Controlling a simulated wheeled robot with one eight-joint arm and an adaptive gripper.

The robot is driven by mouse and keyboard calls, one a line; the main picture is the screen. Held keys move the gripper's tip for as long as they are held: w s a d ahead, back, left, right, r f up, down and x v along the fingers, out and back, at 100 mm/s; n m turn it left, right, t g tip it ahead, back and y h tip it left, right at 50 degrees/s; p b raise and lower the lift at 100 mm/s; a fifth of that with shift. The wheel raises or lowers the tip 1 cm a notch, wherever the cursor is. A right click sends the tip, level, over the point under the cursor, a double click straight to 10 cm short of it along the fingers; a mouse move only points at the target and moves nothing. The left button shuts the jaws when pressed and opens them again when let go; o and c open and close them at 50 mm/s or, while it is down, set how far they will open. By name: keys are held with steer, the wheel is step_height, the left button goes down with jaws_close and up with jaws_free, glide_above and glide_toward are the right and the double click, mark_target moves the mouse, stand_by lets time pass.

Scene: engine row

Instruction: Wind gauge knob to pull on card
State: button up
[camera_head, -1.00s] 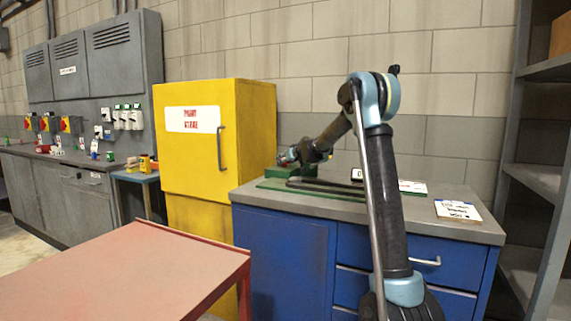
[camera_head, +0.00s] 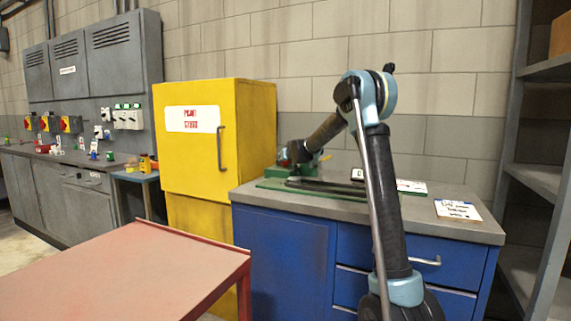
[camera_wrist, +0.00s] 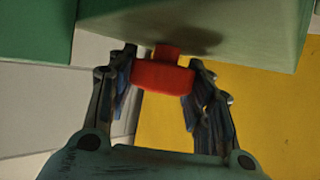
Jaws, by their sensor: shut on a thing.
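The red knob (camera_wrist: 162,78) sits on a short red stem against a green block (camera_wrist: 200,28) in the wrist view. My gripper (camera_wrist: 161,88) has one finger on each side of the knob and is shut on it. In the head view my gripper (camera_head: 296,154) is at the green device (camera_head: 312,162) at the back left of the blue bench, and the arm hides part of it. White cards lie on the bench: one behind the arm (camera_head: 411,186) and one at the right (camera_head: 458,210). Their print is too small to read.
A yellow cabinet (camera_head: 200,140) stands close left of the bench. A red-topped table (camera_head: 130,270) is in front at the left. A grey shelf (camera_head: 540,180) stands at the right. The grey bench top (camera_head: 420,214) is clear towards its front.

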steer(key=shift+m+t+h, duration=0.4)
steer(key=shift+m+h, duration=1.1)
steer(key=shift+h, duration=0.2)
steer(key=shift+m+h, duration=0.7)
steer(key=shift+h, duration=0.2)
steer(key=o, duration=1.1)
steer(key=v, duration=1.1)
steer(key=shift+s+r, duration=0.15)
steer(key=shift+s, duration=0.2)
